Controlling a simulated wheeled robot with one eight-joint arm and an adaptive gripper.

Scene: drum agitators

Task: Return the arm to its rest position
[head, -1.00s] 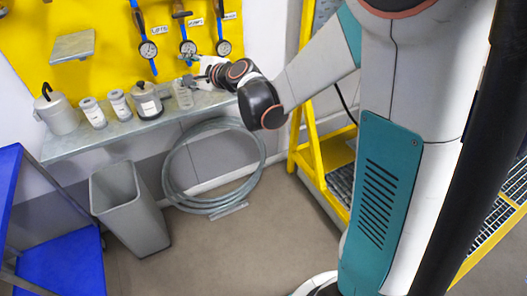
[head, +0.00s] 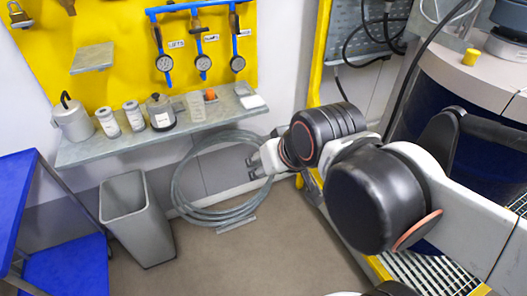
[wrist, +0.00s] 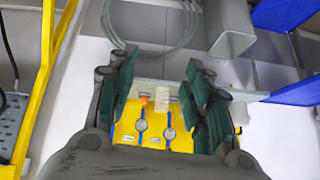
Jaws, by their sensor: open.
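My arm reaches in from the right in the head view, with black joints and pale links. My gripper (head: 258,164) is in front of the coiled grey hose, to the right of and below the shelf, and apart from it. In the wrist view my gripper (wrist: 163,80) shows two green-padded fingers spread wide with nothing held between them. The gauge board and shelf show beyond the fingers, upside down.
The grey shelf (head: 90,150) holds a grey can (head: 72,120), several small jars, a clear rack (head: 196,106) and an orange ball (head: 210,95). A grey bin (head: 135,215) and blue rack (head: 65,270) stand left. A drum (head: 470,85) and yellow-edged platform are right.

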